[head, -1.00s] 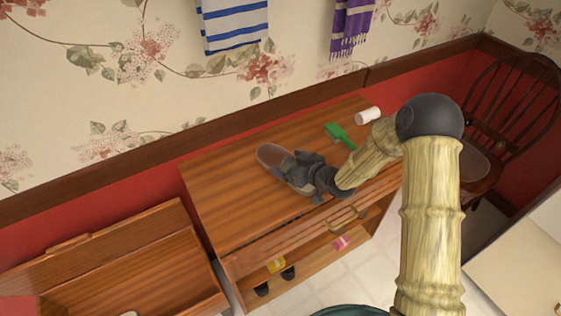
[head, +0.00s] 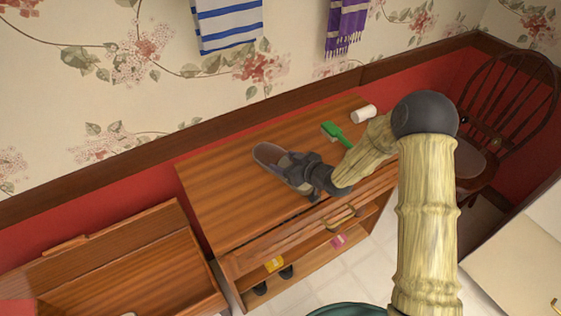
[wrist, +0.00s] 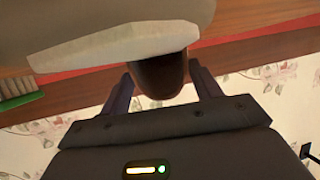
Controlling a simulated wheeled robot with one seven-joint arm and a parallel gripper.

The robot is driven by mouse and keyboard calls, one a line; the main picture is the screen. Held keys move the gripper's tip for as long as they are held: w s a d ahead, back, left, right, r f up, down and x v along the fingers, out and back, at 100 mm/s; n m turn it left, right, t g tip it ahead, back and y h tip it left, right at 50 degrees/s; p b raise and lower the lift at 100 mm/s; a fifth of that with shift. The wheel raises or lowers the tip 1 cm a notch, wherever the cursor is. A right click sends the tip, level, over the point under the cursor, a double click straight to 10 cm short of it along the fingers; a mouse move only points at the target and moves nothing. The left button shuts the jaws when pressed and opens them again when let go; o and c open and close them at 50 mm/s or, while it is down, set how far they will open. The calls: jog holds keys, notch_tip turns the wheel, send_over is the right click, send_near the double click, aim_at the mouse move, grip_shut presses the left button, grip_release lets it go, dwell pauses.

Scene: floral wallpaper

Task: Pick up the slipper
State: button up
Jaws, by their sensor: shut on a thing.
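The slipper (head: 268,155) is greyish-brown and is at the middle of the wooden cabinet top, partly hidden behind my gripper. My gripper (head: 291,170) is shut on the slipper. In the wrist view the slipper's dark brown part (wrist: 160,77) sits between the two fingers of my gripper (wrist: 160,85), with a pale part of it close to the camera above. I cannot tell whether the slipper is touching the cabinet top or just above it.
On the wooden cabinet (head: 225,190) lie a green brush (head: 331,131) and a white cylinder (head: 363,113), right of my gripper. Shelves below hold a yellow item (head: 274,264) and a pink item (head: 338,241). An open wooden box (head: 130,262) stands left, a chair (head: 500,130) right.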

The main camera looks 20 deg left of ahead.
jog(key=shift+r, duration=0.15)
notch_tip(320, 180, up, 10)
dwell(0.3)
dwell(0.6)
